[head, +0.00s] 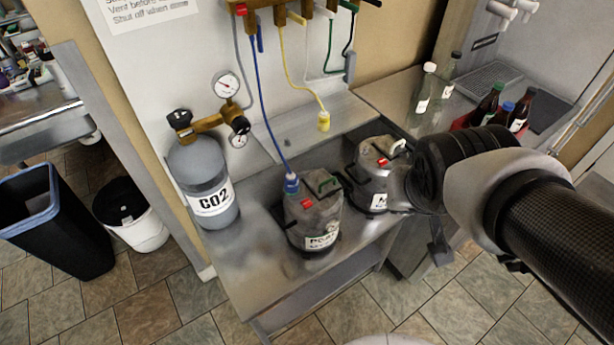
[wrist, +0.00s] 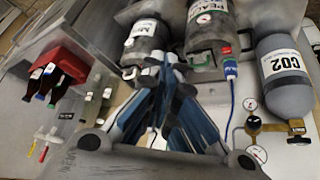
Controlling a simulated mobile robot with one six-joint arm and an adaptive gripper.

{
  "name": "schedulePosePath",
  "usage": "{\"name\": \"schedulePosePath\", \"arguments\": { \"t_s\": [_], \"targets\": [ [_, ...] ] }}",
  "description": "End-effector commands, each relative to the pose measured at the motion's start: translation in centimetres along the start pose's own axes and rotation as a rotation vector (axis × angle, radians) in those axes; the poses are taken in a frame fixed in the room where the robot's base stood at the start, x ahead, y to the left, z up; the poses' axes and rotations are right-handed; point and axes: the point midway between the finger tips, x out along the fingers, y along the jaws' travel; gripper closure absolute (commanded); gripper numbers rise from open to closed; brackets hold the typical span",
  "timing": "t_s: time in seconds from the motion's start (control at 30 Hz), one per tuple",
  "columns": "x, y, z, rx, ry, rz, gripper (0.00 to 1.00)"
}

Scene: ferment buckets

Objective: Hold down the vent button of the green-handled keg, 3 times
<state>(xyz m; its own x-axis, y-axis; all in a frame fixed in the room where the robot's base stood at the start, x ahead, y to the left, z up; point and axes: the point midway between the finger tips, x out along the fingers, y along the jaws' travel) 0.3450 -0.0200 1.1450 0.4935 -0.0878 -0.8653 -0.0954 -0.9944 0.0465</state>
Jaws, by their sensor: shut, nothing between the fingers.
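The front keg (head: 313,222), with a label that seems to read PEACH, stands on the steel bench. It has a dark green handle (head: 324,183), a red button (head: 306,203) and a blue connector (head: 291,183) on top. A second keg (head: 371,178) stands behind it to the right, with a red button (head: 382,162); its handle colour is unclear. In the wrist view, my gripper (wrist: 168,68) is shut and empty, its fingertips over the near edge of the second keg (wrist: 145,35), left of the PEACH keg (wrist: 203,65). Contact cannot be told. My arm hides the gripper in the head view.
A grey CO2 cylinder (head: 203,180) with gauges stands left of the kegs. A blue hose runs to the front keg, and a yellow connector (head: 323,121) hangs behind. Bottles (head: 489,104) in a red crate stand at the right. Bins stand on the floor at left.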

Motion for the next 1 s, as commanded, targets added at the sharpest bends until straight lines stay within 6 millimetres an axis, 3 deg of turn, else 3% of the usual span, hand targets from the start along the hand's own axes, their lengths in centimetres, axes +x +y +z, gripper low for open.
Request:
{"name": "schedulePosePath", "arguments": {
  "t_s": [0.03,0.13,0.23,0.33,0.5,0.7,1.0],
  "targets": [
    [0.6,-0.3,-2.6,0.004,0.012,0.001,1.00],
    [3.2,-1.6,-6.5,0.014,0.065,-0.025,1.00],
    [6.0,-3.8,-9.3,0.021,0.105,-0.087,1.00],
    [8.7,-6.8,-10.8,0.036,0.125,-0.184,1.00],
    [12.2,-12.2,-10.5,0.085,0.113,-0.377,1.00],
    [13.8,-16.2,-8.7,0.146,0.071,-0.539,1.00],
    [14.2,-17.3,-8.0,0.166,0.058,-0.583,1.00]
  ]
}}
